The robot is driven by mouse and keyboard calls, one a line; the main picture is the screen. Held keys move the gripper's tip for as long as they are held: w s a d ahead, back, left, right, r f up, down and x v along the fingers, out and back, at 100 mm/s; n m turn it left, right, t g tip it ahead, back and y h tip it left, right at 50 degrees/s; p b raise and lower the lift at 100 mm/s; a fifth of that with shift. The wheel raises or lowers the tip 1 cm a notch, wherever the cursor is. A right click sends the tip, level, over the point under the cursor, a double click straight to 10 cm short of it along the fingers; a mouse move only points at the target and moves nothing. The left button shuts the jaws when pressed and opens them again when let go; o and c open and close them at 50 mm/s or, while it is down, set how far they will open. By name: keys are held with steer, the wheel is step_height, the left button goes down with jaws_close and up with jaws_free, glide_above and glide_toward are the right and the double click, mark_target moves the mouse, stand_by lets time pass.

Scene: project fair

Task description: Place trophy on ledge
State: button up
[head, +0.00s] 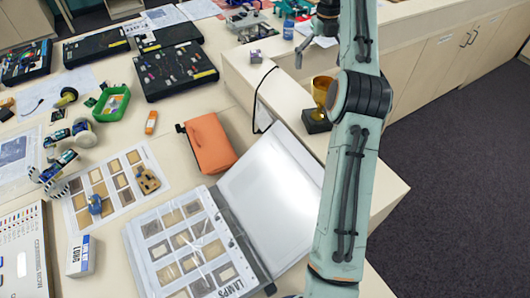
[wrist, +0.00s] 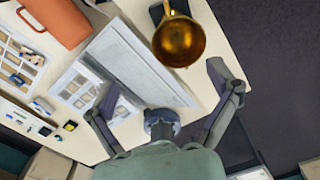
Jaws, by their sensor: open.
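The trophy is a gold cup (head: 321,92) on a black square base (head: 316,121). It stands upright on the pale raised ledge (head: 275,92), just left of my arm in the head view. In the wrist view the gold cup (wrist: 178,42) is seen from above, beyond the fingertips, with part of its base showing at the top edge. My gripper (wrist: 164,84) is open and empty, its fingers spread wide and apart from the trophy. In the head view my gripper (head: 311,38) is at the top, partly hidden by my arm.
An open binder of lamp samples (head: 190,245) lies left of the trophy, its white cover (head: 272,190) near the ledge. An orange pouch (head: 210,143) lies beside it. Electronics boards (head: 175,70) and a green tray (head: 111,103) fill the table's left. Bare ledge surface shows around the trophy.

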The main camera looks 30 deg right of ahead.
steer(key=a+r+m, duration=0.3)
steer(key=a+m, duration=0.5)
steer(key=a, duration=0.6)
steer(key=s+a+f+m, duration=0.1)
steer(key=s+a+m, duration=0.8)
steer(key=a, duration=0.2)
steer(key=s+a+f+m, duration=0.3)
steer(key=s+f+m, duration=0.2)
steer(key=s, duration=0.3)
steer(key=s+a+f+m, duration=0.3)
steer(key=s+f+m, duration=0.2)
steer(key=s+m, duration=0.3)
steer(key=shift+s+f+y, duration=0.15)
steer(key=shift+s+y, duration=0.15)
